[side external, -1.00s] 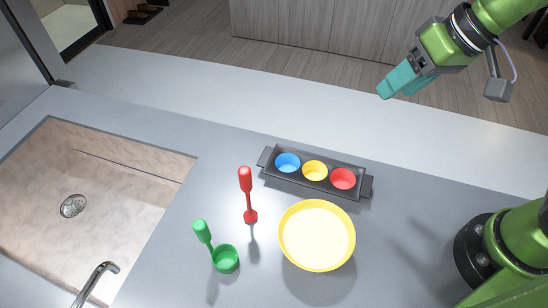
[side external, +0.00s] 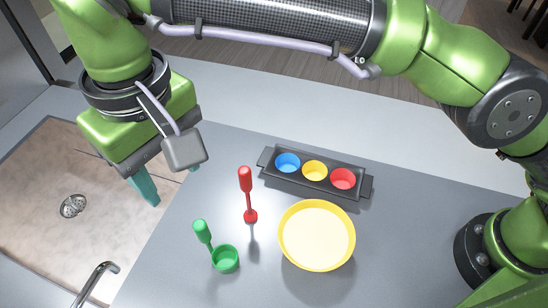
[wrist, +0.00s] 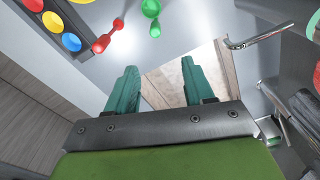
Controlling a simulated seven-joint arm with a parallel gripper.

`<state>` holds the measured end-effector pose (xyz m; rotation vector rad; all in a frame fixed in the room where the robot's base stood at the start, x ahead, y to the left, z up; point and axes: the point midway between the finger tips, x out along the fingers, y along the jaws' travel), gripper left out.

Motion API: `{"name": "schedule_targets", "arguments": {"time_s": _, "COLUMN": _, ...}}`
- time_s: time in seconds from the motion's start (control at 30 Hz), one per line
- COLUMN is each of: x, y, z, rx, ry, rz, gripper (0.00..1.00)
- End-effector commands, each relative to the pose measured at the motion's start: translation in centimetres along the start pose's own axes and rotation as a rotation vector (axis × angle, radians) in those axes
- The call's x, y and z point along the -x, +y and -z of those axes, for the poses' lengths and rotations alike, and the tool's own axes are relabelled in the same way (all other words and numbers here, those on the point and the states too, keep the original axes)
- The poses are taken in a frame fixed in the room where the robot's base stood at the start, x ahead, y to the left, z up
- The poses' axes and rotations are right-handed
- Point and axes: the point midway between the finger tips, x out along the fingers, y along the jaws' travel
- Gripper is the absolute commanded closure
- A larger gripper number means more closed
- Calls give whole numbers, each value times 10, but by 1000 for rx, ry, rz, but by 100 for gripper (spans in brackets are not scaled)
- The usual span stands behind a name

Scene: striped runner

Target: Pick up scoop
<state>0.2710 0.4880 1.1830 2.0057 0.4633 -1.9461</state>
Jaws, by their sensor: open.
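A green scoop (side external: 225,259) stands on the grey counter, its round cup at the bottom and its handle rising to the upper left. A smaller red scoop-like tool (side external: 246,182) stands upright just right of and behind it. In the wrist view the red tool (wrist: 107,37) and part of the green scoop (wrist: 151,10) show near the top, beyond the fingertips. My gripper (side external: 148,192) is open and empty, raised near the sink's right edge, left of both tools. Its two teal fingers are spread apart in the wrist view (wrist: 159,80).
A yellow bowl (side external: 317,236) stands right of the tools. Behind it, a black tray (side external: 314,176) holds blue, yellow and red cups. The sink (side external: 105,225) with its tap (side external: 97,280) lies at left. The counter between sink and green scoop is clear.

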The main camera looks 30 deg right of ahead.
Motion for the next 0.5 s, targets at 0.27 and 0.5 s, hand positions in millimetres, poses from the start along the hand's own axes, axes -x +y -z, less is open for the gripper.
{"name": "schedule_targets", "arguments": {"time_s": 0.27, "x": -16, "y": 4, "z": -7, "rx": -23, "ry": -36, "rz": -10, "gripper": 48}}
{"name": "schedule_targets", "arguments": {"time_s": 0.5, "x": -60, "y": 4, "z": -9, "rx": -22, "ry": -36, "rz": -7, "gripper": 48}}
